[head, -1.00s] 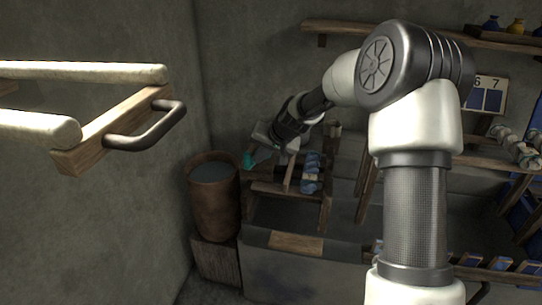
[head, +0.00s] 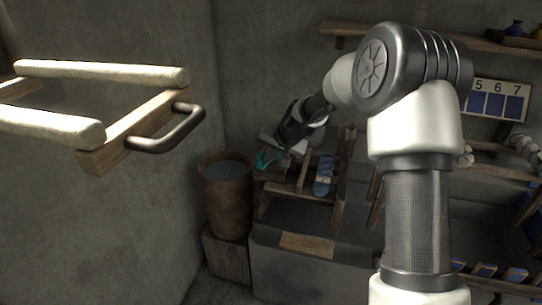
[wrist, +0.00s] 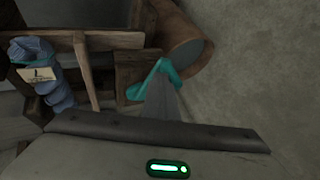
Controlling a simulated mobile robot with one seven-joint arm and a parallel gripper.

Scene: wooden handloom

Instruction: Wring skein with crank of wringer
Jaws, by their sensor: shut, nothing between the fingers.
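The blue skein (head: 324,176) hangs on a low wooden frame (head: 303,173), likely the wringer. In the wrist view the skein (wrist: 42,75) shows at the left edge with a pale tag, beside a wooden post (wrist: 87,70). My gripper (head: 266,160) is over the left end of the frame, left of the skein and apart from it. In the wrist view my gripper (wrist: 160,75) has teal tips, shut and empty, by a wooden block (wrist: 130,70). I cannot make out the crank clearly; it may be hidden behind the gripper.
A rusty barrel (head: 228,200) of dark liquid stands close left of the frame. A wooden rack with cream bars (head: 100,72) and a dark metal handle (head: 168,135) juts out at the near left. A stone ledge (head: 305,275) lies in front; a shelf (head: 400,35) runs above.

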